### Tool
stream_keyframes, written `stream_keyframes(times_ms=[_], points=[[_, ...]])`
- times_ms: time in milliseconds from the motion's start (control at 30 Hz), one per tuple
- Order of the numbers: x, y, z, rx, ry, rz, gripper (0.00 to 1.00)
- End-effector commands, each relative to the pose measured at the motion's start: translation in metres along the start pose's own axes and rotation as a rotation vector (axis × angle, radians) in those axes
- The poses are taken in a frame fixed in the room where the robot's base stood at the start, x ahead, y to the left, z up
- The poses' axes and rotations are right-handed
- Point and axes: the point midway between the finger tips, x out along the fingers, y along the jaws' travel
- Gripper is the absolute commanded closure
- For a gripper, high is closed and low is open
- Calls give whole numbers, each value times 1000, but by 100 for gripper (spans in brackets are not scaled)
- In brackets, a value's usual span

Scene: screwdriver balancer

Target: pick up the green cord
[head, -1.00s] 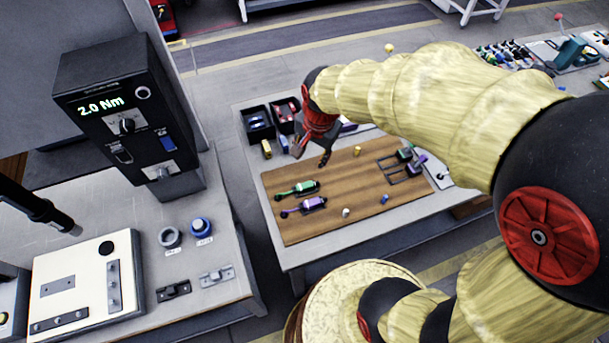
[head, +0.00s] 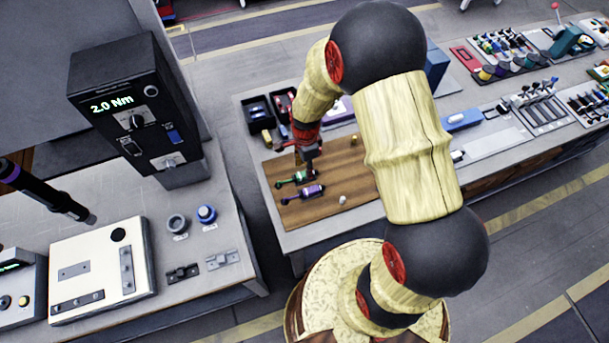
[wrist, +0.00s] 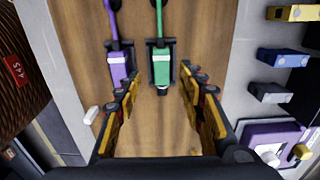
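The green cord (head: 297,179) lies on the brown wooden board (head: 330,205), with a thick green body and a thin tail running to a dark end at the left in the head view. In the wrist view its green body (wrist: 162,66) sits ahead of my fingers, with the thin tail going up out of the frame. My gripper (head: 306,160) is above the board by the green cord, partly covering its right end. In the wrist view my gripper (wrist: 160,94) is open, its fingers apart on either side of the green cord's line, with nothing held.
A similar purple cord (wrist: 118,68) lies close beside the green one, left of it in the wrist view. Black bins (head: 258,117) stand behind. A torque tester (head: 128,105) stands on the left bench.

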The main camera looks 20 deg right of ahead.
Motion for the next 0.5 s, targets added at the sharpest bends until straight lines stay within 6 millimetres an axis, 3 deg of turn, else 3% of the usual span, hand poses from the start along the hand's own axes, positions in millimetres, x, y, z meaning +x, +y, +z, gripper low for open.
stream_keyframes(times_ms=[200,500], points=[[33,-2,2,0,0,4,61],[36,-3,2,-1,0,2,62]])
